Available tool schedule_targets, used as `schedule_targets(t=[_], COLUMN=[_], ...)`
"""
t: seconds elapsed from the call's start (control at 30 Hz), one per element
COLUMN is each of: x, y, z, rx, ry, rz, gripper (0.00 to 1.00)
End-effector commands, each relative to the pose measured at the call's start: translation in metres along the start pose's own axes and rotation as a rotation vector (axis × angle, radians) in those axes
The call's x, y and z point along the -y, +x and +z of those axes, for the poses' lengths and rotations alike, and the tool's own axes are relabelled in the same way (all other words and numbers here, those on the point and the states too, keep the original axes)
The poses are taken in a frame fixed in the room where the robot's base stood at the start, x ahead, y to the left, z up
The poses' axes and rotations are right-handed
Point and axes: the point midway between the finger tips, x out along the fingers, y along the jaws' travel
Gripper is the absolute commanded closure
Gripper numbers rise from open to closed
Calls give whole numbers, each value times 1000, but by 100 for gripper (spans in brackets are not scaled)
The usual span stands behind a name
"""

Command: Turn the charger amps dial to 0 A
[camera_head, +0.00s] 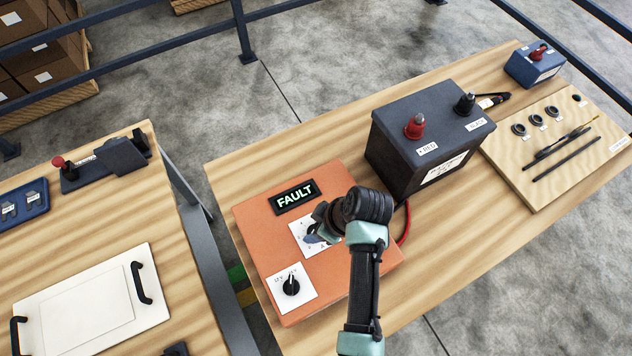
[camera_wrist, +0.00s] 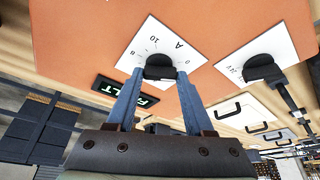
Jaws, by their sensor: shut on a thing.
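The orange charger panel (camera_head: 262,228) lies on the right-hand wooden table. Its amps dial has a white plate (camera_head: 299,224), largely covered by my gripper (camera_head: 322,226) in the head view. In the wrist view the plate is upside down, with the black amps knob (camera_wrist: 160,66) on it and the marks A, 10, 8 and 0 readable. My gripper (camera_wrist: 160,80) has one finger on each side of this knob and is shut on it. Which mark the knob points to cannot be told. The charger display (camera_head: 295,197) reads FAULT.
A second black knob (camera_head: 291,286), for voltage, sits near the amps dial on the same panel. A large dark battery (camera_head: 425,145) stands right behind my gripper, with a red cable (camera_head: 405,222) beside the panel. A tool board (camera_head: 550,150) lies further right.

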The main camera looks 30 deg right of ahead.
Motion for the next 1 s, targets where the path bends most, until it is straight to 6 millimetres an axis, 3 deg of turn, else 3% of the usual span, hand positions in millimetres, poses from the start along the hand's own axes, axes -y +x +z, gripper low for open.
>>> schedule_targets(t=[0.4,0.97,1.0], x=[-3,-2,-2], y=[0,0,0], z=[0,0,0], rx=[0,1,1], ry=[-186,-219,-219], rz=[-73,-87,-87], gripper=[100,100,46])
